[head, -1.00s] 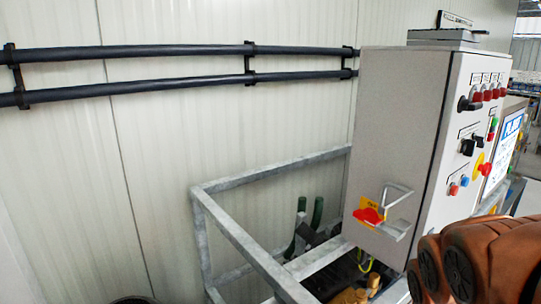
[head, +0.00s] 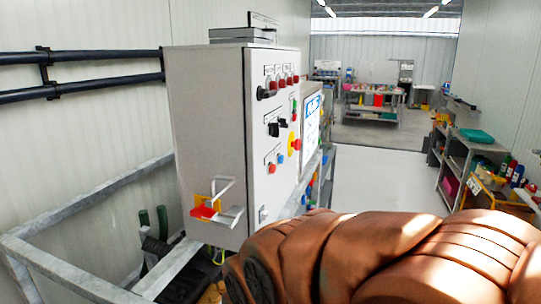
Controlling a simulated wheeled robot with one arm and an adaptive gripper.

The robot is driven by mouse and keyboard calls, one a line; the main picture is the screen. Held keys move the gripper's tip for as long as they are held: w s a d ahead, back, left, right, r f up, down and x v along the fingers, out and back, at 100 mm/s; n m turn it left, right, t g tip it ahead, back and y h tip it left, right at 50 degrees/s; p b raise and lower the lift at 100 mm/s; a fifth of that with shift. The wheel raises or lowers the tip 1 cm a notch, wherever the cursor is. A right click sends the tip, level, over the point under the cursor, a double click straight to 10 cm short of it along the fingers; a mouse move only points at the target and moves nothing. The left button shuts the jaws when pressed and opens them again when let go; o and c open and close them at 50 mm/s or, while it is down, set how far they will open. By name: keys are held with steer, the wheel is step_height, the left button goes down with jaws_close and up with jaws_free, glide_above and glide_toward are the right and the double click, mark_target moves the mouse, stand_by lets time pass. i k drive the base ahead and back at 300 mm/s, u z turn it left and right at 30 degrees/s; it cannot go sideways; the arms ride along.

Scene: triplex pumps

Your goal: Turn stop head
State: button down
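A grey control cabinet (head: 208,125) stands left of centre in the head view. Its narrow front carries a yellow disc with a red-orange knob (head: 293,143), seen at a steep angle; this looks like the stop head. A red handle on a yellow plate (head: 205,211) sits low on the cabinet's wide side, beside a grey metal bracket (head: 228,213). My brown arm fills the lower right, apart from the knob in the picture. My gripper is not in view.
Dark switches (head: 278,128) and small red, green and blue buttons surround the disc. A galvanised frame (head: 75,283) stands at lower left. A shelf rack (head: 460,165) stands at right. The floor (head: 375,170) between is clear; a workbench (head: 373,108) is behind.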

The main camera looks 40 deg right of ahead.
mark_target(296, 145)
steer(key=u, duration=1.35)
steer(key=k, duration=0.95)
steer(key=z, duration=1.25)
